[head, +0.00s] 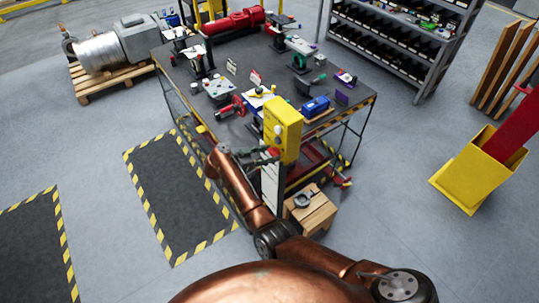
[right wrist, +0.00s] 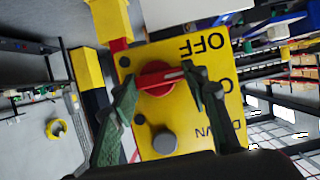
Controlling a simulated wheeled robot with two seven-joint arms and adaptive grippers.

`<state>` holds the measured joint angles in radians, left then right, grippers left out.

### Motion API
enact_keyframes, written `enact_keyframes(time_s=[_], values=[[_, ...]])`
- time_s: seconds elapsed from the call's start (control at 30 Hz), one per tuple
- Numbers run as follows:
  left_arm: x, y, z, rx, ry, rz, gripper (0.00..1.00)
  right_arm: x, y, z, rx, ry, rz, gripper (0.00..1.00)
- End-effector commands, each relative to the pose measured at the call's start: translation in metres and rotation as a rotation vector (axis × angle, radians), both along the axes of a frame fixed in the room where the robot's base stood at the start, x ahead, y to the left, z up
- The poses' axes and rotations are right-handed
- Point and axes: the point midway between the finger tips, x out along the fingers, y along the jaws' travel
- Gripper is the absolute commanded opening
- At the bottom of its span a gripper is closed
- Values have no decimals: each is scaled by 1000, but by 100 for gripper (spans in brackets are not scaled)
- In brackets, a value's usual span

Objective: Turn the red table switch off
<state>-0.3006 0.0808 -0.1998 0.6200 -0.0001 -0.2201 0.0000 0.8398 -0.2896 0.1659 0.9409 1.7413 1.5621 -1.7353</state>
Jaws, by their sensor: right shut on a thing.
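A yellow switch box (head: 287,122) stands upright at the near edge of the workbench (head: 225,122) in the head view. The right wrist view shows its yellow face (right wrist: 165,55), with OFF and other lettering upside down. The round red switch (right wrist: 155,82) sits on this face, its pale pointer line running roughly sideways toward the right-hand finger. My right gripper (right wrist: 160,88) is shut on the red switch, one finger on each side. In the head view my right gripper (head: 268,155) is at the box's left side, and the switch cannot be made out clearly. My left gripper is not in view.
A grey round button (right wrist: 165,142) is below the switch in the wrist view. The bench carries tools, a blue box (head: 316,105) and a red valve wheel (head: 232,107). A wooden crate (head: 312,213) stands on the floor near my arm. A yellow bin (head: 465,175) is at right.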

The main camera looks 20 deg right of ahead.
Motion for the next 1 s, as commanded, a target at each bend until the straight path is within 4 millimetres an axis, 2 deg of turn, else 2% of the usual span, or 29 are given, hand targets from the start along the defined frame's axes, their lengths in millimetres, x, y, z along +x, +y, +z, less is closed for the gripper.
enact_keyframes(time_s=[0.27,0.5,0.8,1.0], values=[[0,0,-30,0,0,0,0,4,2,-5,-90,245,2,18],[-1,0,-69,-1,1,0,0,5,2,-8,-161,437,2,18],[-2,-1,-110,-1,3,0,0,5,2,-9,-223,605,2,18],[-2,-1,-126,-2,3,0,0,6,1,-7,-246,667,1,18]])
